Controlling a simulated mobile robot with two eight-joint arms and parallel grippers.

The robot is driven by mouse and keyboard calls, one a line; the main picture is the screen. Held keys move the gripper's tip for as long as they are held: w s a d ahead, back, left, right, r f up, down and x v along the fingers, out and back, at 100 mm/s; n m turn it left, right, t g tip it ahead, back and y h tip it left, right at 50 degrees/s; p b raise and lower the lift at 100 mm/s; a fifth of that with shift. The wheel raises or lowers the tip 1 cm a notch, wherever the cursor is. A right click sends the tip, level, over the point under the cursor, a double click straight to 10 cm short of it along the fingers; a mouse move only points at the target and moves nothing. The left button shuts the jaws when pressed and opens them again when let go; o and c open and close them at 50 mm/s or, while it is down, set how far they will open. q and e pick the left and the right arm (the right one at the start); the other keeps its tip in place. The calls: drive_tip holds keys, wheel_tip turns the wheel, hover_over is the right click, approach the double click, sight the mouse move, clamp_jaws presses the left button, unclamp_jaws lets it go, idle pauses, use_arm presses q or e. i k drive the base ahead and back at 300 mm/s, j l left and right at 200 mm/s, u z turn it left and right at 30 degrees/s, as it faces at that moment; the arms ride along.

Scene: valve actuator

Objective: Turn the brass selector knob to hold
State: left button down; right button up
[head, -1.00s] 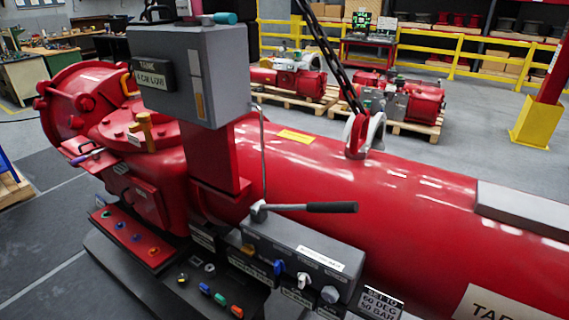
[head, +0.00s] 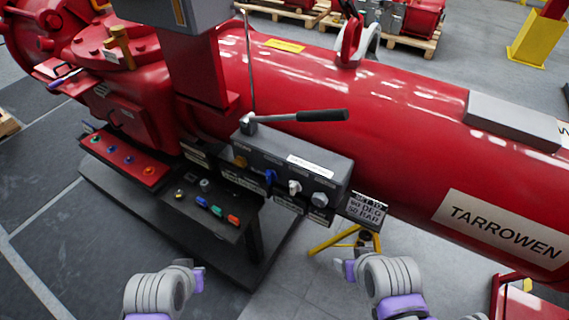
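A small brass-coloured knob (head: 240,161) sits at the left end of the front face of the grey control block (head: 300,160). Its pointer and lettering are too small to read. A blue knob (head: 270,176), a white knob (head: 294,187) and a grey knob (head: 320,199) follow to its right. My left gripper (head: 197,277) is low in the picture, below and left of the block, apart from it. My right gripper (head: 348,270) is below and right of the block, also touching nothing I can see. The finger openings of both are not clear.
A black-handled lever (head: 322,115) sticks out above the block. A dark tray (head: 210,209) with coloured pieces lies below it. A red strip (head: 125,158) with coloured buttons is at left. A sign plate (head: 367,208) hangs at right. Open floor lies in front.

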sight(239, 162)
drive_tip(key=i+j, duration=0.1)
drive_tip(key=j, duration=0.5)
drive_tip(key=i+j, duration=0.1)
drive_tip(key=j, duration=0.55)
